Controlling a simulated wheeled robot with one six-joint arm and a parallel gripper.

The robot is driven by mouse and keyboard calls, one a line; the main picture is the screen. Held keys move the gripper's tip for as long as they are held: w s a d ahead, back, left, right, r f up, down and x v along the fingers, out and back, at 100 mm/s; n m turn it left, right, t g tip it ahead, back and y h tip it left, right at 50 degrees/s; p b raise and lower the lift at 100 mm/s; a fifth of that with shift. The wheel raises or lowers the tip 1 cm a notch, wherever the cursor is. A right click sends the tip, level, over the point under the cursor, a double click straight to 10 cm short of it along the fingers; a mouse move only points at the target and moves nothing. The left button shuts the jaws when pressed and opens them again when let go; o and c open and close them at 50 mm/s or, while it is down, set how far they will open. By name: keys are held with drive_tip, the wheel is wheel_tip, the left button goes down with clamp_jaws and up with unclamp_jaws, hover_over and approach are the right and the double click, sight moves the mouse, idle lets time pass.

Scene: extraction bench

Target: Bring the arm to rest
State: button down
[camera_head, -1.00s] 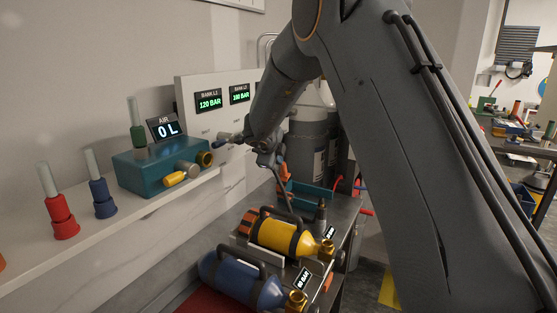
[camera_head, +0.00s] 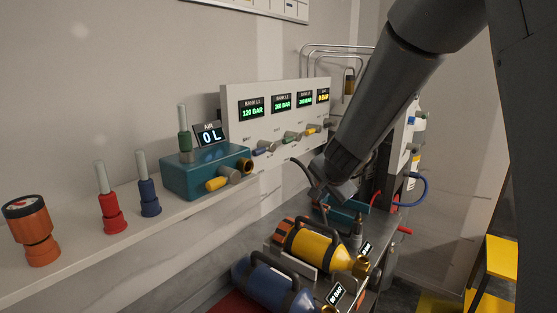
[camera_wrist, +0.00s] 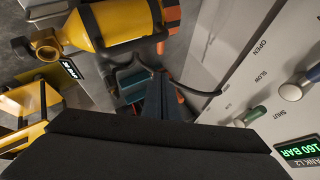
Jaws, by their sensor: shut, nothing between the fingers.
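My arm reaches down from the upper right in the head view, its end (camera_head: 335,185) just in front of the lower right part of the bank panel (camera_head: 240,97). The fingers are hard to make out there. In the wrist view my gripper (camera_wrist: 160,88) shows as a dark block with narrow fingers pointing away, shut with nothing held. Beyond the fingertips is a teal box (camera_wrist: 130,82). The panel with its valve knobs (camera_wrist: 291,91) stands to the right of the fingers, apart from them.
A yellow cylinder (camera_head: 335,252) and a blue cylinder (camera_head: 262,285) lie on the bench below the arm. A teal AIR block (camera_head: 185,180), red and blue fittings and an orange gauge (camera_head: 33,225) line the shelf. A yellow step frame (camera_head: 503,262) stands at right.

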drive_tip(key=s+d+f+n+g, duration=0.2)
drive_tip(key=s+n, duration=0.1)
drive_tip(key=s, duration=0.7)
drive_tip(key=s+d+f+n+g, duration=0.2)
drive_tip(key=s+f+n, duration=0.1)
drive_tip(key=s, duration=0.7)
drive_tip(key=s+d+f+n+g, duration=0.2)
drive_tip(key=s+n+g, duration=0.1)
drive_tip(key=s, duration=0.7)
drive_tip(key=shift+d+f+n+h, duration=0.2)
drive_tip(key=shift+f+n+h, duration=0.2)
drive_tip(key=shift+n, duration=0.3)
